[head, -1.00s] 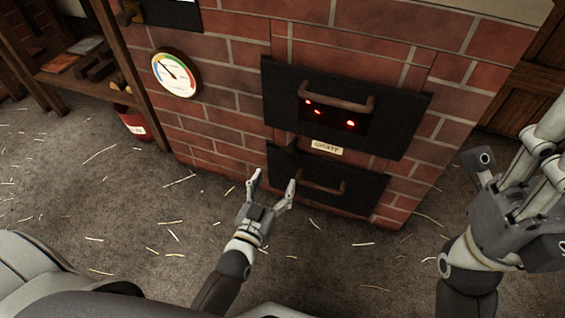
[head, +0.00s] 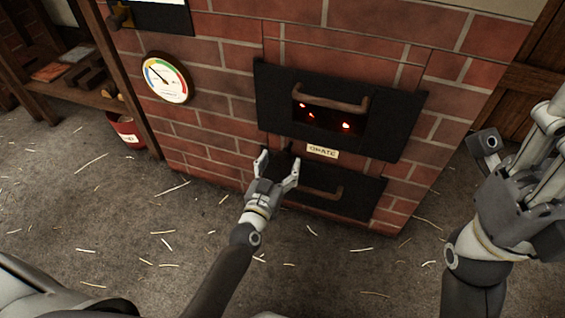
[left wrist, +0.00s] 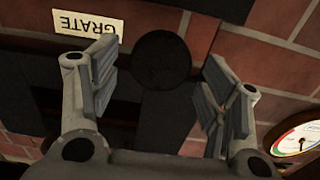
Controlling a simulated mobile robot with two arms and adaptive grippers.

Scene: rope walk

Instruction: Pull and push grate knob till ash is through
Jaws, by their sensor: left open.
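The grate knob (left wrist: 161,60) is a dark round knob in the left wrist view. It lies between the two open fingers of my left gripper (left wrist: 160,88), with a gap on each side. In the head view my left gripper (head: 277,164) is at the front of the brick stove and mostly hides the knob. The GRATE label (head: 322,151) is just right of the gripper; it also shows upside down in the left wrist view (left wrist: 88,25). My right gripper (head: 505,150) is raised at the right, away from the stove; its fingertips are not clear.
The upper fire door (head: 400,133) has a handle (head: 333,97) and glowing embers in its window. The lower door (head: 355,200) has a handle (head: 322,191) close to my left gripper. A round gauge (head: 166,78) is on the bricks. A red bucket (head: 126,130) stands left.

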